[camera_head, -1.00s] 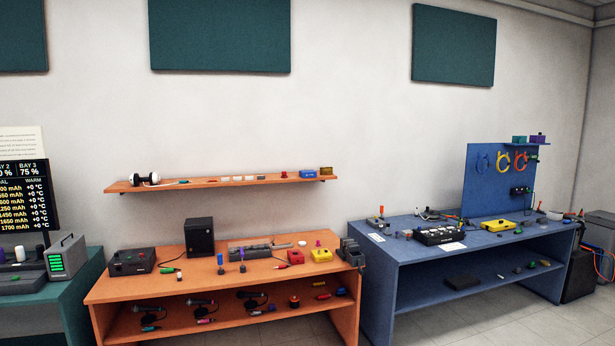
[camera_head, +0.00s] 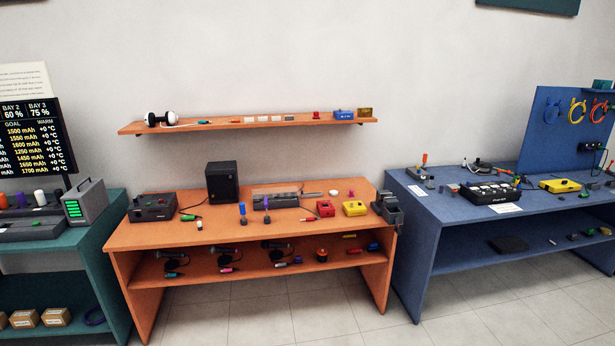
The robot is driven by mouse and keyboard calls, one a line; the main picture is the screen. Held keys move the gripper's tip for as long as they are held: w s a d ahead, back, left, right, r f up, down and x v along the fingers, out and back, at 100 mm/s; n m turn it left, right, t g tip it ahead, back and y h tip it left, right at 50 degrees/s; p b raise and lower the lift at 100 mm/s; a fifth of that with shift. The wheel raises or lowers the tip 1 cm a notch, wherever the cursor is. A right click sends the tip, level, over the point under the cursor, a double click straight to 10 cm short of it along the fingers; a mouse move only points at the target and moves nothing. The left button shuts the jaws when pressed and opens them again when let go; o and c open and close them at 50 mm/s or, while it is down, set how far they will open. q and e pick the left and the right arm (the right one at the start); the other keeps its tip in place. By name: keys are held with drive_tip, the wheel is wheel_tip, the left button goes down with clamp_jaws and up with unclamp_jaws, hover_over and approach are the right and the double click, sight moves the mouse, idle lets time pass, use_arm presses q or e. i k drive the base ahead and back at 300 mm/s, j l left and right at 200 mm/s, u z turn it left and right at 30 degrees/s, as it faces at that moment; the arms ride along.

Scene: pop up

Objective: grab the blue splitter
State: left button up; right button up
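A small blue box (camera_head: 344,114), which looks like the blue splitter, sits near the right end of the orange wall shelf (camera_head: 222,126). A brown-gold box (camera_head: 365,113) stands just to its right, and a small red item (camera_head: 316,115) lies to its left. The label on the blue box is too small to read. Neither of my grippers shows in the head view.
A blue table (camera_head: 440,213) is at right, a teal table (camera_head: 112,222) at left. Tiled floor in front is clear.

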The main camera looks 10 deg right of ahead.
sight(345, 114)
drive_tip(key=i+l+z, duration=0.3)
drive_tip(key=i, duration=0.6)
drive_tip(key=i+z, duration=0.3)
drive_tip(key=i, duration=0.55)
drive_tip(key=j, duration=0.05)
